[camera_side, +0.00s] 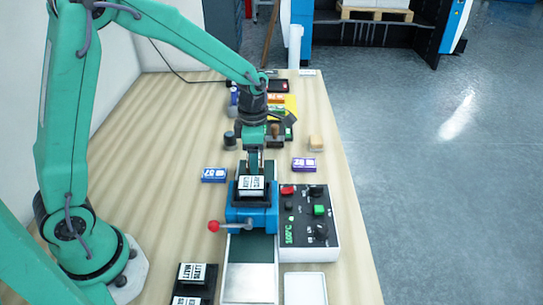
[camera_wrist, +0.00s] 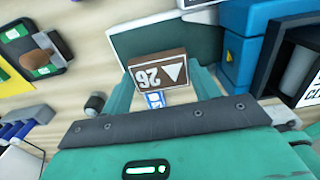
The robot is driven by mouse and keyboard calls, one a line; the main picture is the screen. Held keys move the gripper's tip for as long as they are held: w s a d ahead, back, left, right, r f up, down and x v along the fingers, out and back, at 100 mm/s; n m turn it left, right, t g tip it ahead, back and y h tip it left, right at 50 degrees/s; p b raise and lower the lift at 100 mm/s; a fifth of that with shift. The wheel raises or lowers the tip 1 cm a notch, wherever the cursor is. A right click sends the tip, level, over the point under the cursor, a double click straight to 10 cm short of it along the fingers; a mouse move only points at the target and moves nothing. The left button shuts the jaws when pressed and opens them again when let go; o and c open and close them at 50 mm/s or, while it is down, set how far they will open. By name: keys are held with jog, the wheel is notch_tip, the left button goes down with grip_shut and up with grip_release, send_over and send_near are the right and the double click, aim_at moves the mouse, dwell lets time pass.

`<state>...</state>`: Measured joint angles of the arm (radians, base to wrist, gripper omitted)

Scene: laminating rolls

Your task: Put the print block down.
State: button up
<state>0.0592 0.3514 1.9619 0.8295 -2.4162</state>
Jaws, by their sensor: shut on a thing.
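My gripper (camera_side: 254,162) points down over the dark green bed (camera_side: 271,172) behind the blue roller machine (camera_side: 262,216). In the wrist view the print block (camera_wrist: 158,68) is brown with a white label showing "26" and a triangle. It sits between the two green fingers (camera_wrist: 165,90), which are shut on it. A small blue-and-white patch shows at its near edge. The dark green bed (camera_wrist: 190,42) lies behind the block in that view. In the side view I cannot make out the block, nor whether it touches the bed.
A control box (camera_side: 308,224) stands right of the machine, whose red-knobbed lever (camera_side: 213,226) sticks out left. A blue block (camera_side: 214,175) and a purple block (camera_side: 304,164) lie either side of the bed. Black-and-white labelled holders (camera_side: 192,273) stand at front left. Bare table lies at left.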

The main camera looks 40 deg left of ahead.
jog(key=shift+f, duration=0.1)
jog(key=shift+f, duration=1.8)
jog(key=shift+f, duration=0.15)
jog(key=o, duration=1)
jog(key=shift+c, duration=0.2)
notch_tip(320, 180, up, 12)
jog(key=shift+r, duration=0.2)
